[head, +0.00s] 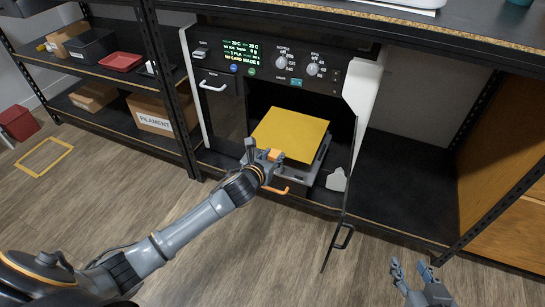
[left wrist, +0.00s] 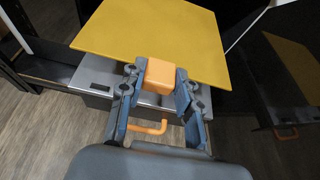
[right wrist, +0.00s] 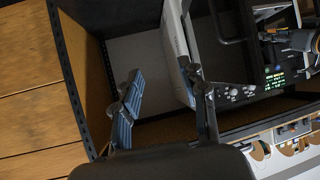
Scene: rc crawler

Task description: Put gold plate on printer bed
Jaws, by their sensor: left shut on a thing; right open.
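The gold plate (head: 292,134) is a flat square with an orange grip tab. It shows large in the left wrist view (left wrist: 160,38). My left gripper (head: 262,160) is shut on the orange tab (left wrist: 160,72) at the plate's near edge. The plate is at the printer's open front, over the grey printer bed (head: 321,160). I cannot tell whether the plate touches the bed. The bed has an orange handle (head: 281,190) below the plate, also in the left wrist view (left wrist: 148,129). My right gripper (head: 412,275) is open and empty at the lower right.
The printer (head: 225,80) has a lit panel with knobs, and its door (head: 343,215) stands open to the right of the bed. An empty shelf bay (head: 405,185) lies further right. Shelves with boxes (head: 153,115) stand at left. The wooden floor in front is mostly clear.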

